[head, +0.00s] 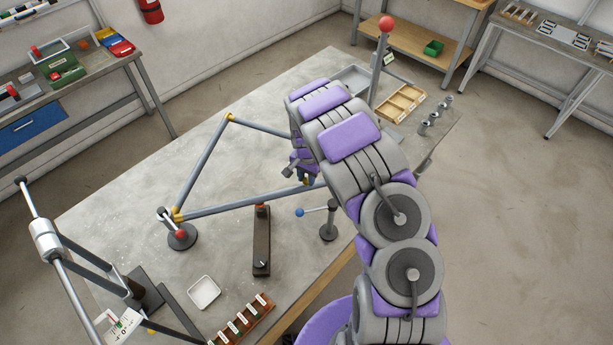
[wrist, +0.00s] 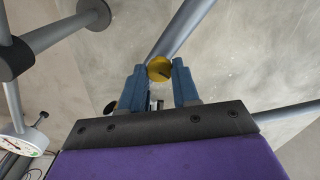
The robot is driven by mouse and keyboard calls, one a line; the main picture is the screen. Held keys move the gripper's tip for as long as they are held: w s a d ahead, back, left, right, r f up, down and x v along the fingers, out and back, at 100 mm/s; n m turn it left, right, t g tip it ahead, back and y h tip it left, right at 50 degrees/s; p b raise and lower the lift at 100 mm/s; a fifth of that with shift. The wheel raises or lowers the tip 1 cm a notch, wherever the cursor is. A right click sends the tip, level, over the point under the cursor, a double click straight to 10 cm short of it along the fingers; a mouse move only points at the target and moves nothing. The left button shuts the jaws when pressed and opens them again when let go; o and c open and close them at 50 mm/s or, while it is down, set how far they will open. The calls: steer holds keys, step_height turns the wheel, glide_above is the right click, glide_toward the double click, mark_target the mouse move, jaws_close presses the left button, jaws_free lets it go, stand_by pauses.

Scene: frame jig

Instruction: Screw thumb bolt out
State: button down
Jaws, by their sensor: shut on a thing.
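The triangular frame of grey tubes (head: 250,202) lies over the table, with yellow corner pieces at its left corner (head: 178,214) and far corner (head: 229,117). My gripper (head: 306,180) is at its right corner, partly hidden by my arm in the head view. In the wrist view, my gripper (wrist: 158,78) has its two blue fingers on either side of a small thing, with a yellow round piece (wrist: 159,68) at the fingertips. A grey tube (wrist: 186,26) runs up from behind it. I take the held thing to be the thumb bolt; it is mostly hidden between the fingers.
A post with a blue ball lever (head: 328,232) stands just in front of the gripper. A tall red-topped post (head: 381,60) and a wooden tray (head: 403,103) are beyond my arm.

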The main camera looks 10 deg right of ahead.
mark_target(306, 180)
steer(key=shift+n, duration=0.3)
steer(key=shift+n+b, duration=0.95)
steer(key=shift+n, duration=1.75)
steer(key=c, duration=0.8)
jaws_free()
steer(key=shift+r, duration=0.1)
step_height(306, 180, up, 17)
steer(key=shift+b, duration=0.45)
